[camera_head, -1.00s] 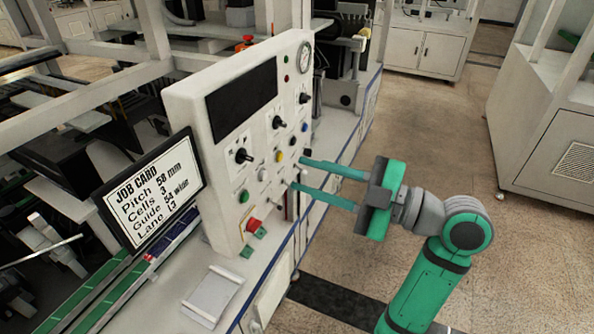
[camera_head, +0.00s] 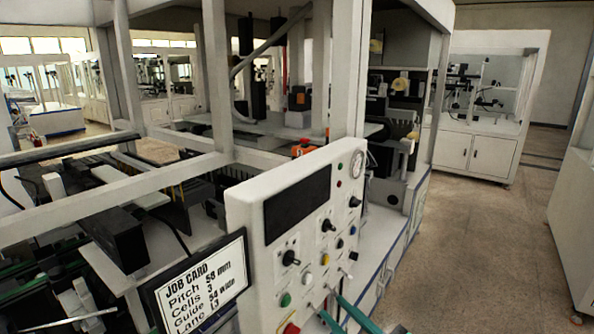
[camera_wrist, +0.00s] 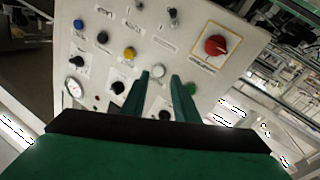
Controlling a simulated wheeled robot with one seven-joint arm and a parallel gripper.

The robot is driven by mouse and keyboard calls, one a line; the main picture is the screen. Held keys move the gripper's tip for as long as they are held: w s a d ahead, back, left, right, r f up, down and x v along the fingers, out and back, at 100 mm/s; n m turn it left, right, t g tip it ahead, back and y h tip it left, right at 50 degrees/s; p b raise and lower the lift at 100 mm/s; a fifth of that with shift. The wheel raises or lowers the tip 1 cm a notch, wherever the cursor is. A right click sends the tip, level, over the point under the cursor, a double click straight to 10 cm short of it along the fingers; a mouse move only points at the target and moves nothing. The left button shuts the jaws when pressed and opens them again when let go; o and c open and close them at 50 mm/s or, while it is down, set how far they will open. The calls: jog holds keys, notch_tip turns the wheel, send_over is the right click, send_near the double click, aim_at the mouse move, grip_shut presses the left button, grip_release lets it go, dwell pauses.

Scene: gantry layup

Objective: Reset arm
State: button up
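A white control panel (camera_head: 242,225) stands on the machine's bench in the head view, with a dark screen, several knobs, coloured buttons and small levers on its face. My gripper (camera_head: 330,305) shows only as two green fingers at the bottom edge, in front of the panel's lower part. In the wrist view the fingers (camera_wrist: 161,76) are apart, pointing at the panel face (camera_wrist: 215,80). A small silver knob (camera_wrist: 158,71) appears between their tips; whether they touch it I cannot tell. A large red rotary switch (camera_wrist: 215,45) is at upper right. The panel's small labels are unreadable.
A job card screen (camera_head: 197,285) stands left of the panel. Machine frame posts (camera_head: 348,70) rise behind it. White cabinets (camera_head: 475,150) stand at the back right. The floor (camera_head: 480,235) right of the bench is clear.

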notch_tip(320, 180, down, 15)
jog(key=s+a+m+t+h, duration=0.1)
jog(key=s+a+m+h, duration=0.1)
jog(key=m+h, duration=0.5)
jog(key=s+a+f+m+h, duration=0.25)
jog(key=s+f+m, duration=0.25)
jog(key=s+f, duration=0.5)
jog(key=s+a+f+g+h, duration=0.1)
jog(key=s+f+g+h, duration=0.3)
jog(key=s, duration=0.8)
jog(key=s+a+r+t+y, duration=0.1)
jog(key=s+a, duration=0.1)
jog(key=s, duration=0.4)
jog(key=s+a+r+n+t+y, duration=0.1)
jog(key=s+r+t, duration=0.1)
jog(key=s, duration=0.4)
jog(key=shift+s+a+r+n, duration=0.2)
jog(key=shift+a+r+n, duration=0.1)
jog(key=shift+a, duration=0.05)
